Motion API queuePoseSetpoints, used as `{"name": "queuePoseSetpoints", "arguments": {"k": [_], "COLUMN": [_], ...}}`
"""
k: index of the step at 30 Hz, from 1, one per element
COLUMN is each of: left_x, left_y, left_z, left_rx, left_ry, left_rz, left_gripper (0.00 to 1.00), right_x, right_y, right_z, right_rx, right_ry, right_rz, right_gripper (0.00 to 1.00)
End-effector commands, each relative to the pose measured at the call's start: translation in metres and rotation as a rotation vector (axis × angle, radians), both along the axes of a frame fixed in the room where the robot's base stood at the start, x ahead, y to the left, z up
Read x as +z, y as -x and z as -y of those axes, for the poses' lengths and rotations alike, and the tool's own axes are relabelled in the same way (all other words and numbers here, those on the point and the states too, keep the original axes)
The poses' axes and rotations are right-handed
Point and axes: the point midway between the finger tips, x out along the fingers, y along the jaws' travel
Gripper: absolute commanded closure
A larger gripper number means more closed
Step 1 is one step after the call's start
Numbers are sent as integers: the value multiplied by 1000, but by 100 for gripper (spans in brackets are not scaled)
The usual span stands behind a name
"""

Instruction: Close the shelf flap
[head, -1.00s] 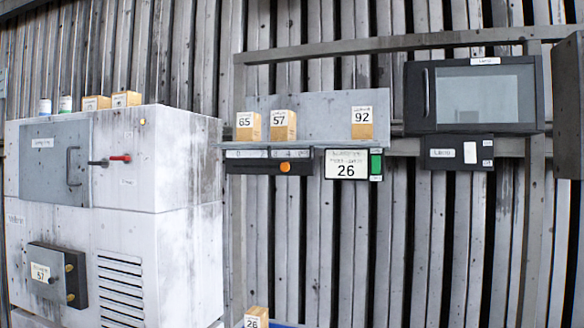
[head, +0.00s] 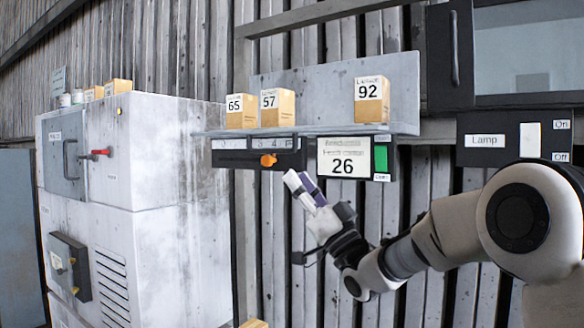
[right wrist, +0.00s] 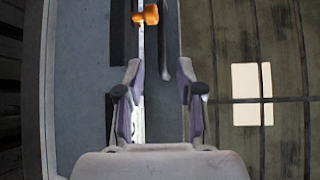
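The shelf (head: 300,131) is a grey ledge on the wall with an upright grey panel (head: 330,75) behind it. I cannot tell which part is the flap. A black strip with an orange knob (head: 268,160) is under the ledge; the knob also shows in the right wrist view (right wrist: 150,14). My right gripper (head: 300,188) is below and slightly right of the knob, apart from it. In the right wrist view its two fingers (right wrist: 159,78) are apart with nothing held between them. My left gripper is not in view.
Boxes marked 65 (head: 241,111), 57 (head: 278,108) and 92 (head: 371,101) stand on the shelf. A display reading 26 (head: 343,157) hangs below it. A lamp switch panel (head: 510,138) and windowed cabinet (head: 450,60) are right; a white machine (head: 165,200) is left.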

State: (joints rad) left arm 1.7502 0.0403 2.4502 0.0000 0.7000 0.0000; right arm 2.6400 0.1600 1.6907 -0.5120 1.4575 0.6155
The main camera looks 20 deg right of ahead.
Motion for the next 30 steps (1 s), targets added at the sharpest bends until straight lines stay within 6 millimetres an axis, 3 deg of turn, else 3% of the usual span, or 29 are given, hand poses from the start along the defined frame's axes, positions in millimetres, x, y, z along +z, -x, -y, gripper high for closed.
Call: {"name": "queuePoseSetpoints", "arguments": {"k": [4, 12, 23, 26, 27, 30], "left_x": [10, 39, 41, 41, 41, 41], "left_y": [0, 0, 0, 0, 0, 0], "left_z": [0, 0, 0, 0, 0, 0], "left_rx": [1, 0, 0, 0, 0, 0], "left_ry": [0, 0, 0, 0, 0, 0], "left_rz": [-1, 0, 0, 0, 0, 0], "left_gripper": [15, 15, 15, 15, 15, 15], "right_x": [16, 52, 57, 57, 57, 57], "right_y": [-6, -38, -47, -47, -47, -47], "right_z": [-5, -22, -27, -27, -27, -27], "right_rx": [0, 0, -1, -1, -1, -2], "right_ry": [3, 1, 1, 1, 1, 0], "right_rz": [6, 3, 3, 3, 3, 2], "right_gripper": [63, 63, 63, 95, 100, 100]}}
